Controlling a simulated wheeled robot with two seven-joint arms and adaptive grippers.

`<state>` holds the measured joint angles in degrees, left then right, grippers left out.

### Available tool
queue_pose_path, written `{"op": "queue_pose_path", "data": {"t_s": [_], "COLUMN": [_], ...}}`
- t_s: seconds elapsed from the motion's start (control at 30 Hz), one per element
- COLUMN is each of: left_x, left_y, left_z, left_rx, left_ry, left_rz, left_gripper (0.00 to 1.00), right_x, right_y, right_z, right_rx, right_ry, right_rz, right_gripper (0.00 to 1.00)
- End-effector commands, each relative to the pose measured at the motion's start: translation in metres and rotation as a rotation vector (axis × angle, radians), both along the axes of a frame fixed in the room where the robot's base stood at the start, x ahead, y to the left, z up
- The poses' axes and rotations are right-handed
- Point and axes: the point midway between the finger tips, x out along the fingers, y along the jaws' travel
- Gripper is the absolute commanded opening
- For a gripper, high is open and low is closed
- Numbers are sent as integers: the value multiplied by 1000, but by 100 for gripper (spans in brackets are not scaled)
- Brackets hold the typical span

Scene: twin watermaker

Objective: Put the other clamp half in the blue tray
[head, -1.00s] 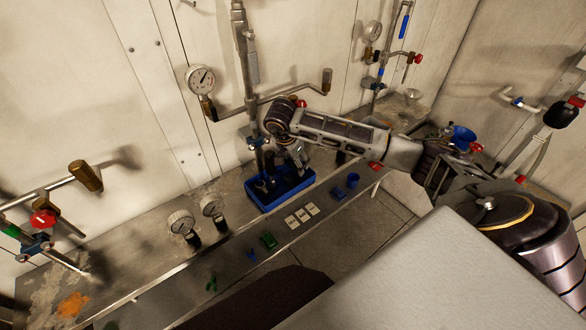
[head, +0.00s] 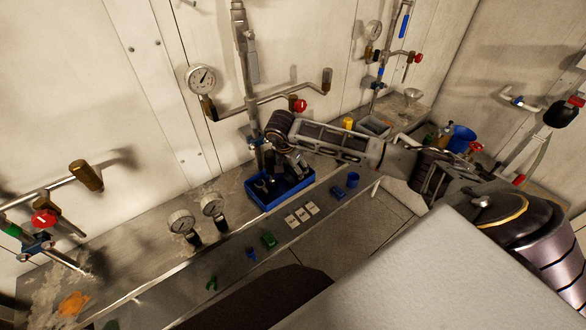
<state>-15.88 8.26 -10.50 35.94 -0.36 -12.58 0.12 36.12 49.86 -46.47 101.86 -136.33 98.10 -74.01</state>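The blue tray (head: 268,208) stands on the steel bench against the back wall, below a vertical pipe. Dark tool-like pieces (head: 262,187) lie in it, too small to identify. My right arm reaches in from the right, and my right gripper (head: 301,170) points down over the right part of the tray. Its fingers are small and dark against the tray, so I cannot tell whether they are open or hold anything. I cannot make out a clamp half for certain. My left gripper is out of view.
A blue cup (head: 352,179) and a blue block (head: 338,193) sit right of the tray. A pipe with a red-handled valve (head: 298,105) runs above my wrist.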

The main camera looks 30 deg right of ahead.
Motion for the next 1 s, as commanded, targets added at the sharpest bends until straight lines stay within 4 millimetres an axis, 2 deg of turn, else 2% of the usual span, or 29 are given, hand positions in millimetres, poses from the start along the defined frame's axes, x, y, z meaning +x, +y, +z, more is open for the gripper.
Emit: {"op": "queue_pose_path", "data": {"t_s": [0.47,0.67,1.0], "left_x": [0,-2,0], "left_y": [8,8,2], "left_z": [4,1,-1], "left_rx": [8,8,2], "left_ry": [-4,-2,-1], "left_rz": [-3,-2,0], "left_gripper": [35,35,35], "right_x": [0,-1,-5], "right_y": [0,5,17], "right_z": [4,23,68], "right_rx": [0,-1,0], "right_ry": [-1,-4,-4], "right_rz": [0,0,1], "right_gripper": [70,70,70]}}
